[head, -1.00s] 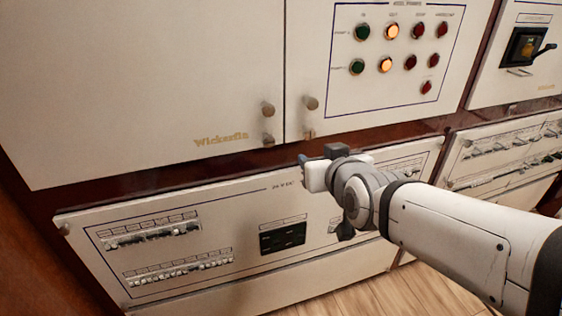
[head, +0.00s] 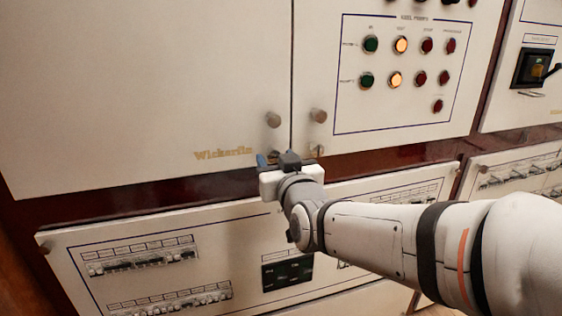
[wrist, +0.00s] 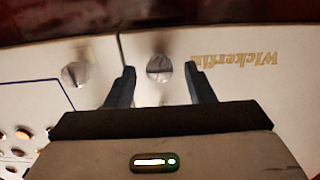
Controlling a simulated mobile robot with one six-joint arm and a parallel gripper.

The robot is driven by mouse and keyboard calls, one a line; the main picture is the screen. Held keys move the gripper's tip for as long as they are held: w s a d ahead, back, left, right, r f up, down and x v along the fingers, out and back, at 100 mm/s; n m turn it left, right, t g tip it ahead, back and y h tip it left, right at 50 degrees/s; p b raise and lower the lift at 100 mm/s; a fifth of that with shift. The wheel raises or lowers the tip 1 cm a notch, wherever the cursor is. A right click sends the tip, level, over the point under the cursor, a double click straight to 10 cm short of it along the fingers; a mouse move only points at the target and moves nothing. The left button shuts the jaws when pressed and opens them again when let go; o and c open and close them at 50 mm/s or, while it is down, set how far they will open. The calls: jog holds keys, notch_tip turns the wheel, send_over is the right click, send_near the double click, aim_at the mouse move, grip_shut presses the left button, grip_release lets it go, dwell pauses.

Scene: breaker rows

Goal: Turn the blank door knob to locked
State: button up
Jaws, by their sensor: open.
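The blank door (head: 150,80) is the plain white left door with the gold "Wickerfin" lettering. In the wrist view, which is upside down, its lower round metal knob (wrist: 159,67) lies between my fingertips, with a roughly level line across its face. My gripper (head: 290,158) is open in front of the lower door edge. Its two dark fingers also show in the wrist view (wrist: 160,75), one each side of the knob, with no clear contact. In the head view my gripper hides most of this knob.
The right door's lower knob (wrist: 77,74) is close beside, with an upright-looking mark. Upper knobs (head: 273,119) and (head: 318,116) stick out above my gripper. A lamp panel (head: 408,75) is on the right door. A dark red rail (head: 130,200) and a breaker panel (head: 150,262) lie below.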

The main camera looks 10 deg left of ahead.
jog(key=shift+w+a, duration=0.2)
jog(key=shift+w, duration=0.2)
jog(key=shift+c, duration=0.2)
jog(key=c, duration=0.9)
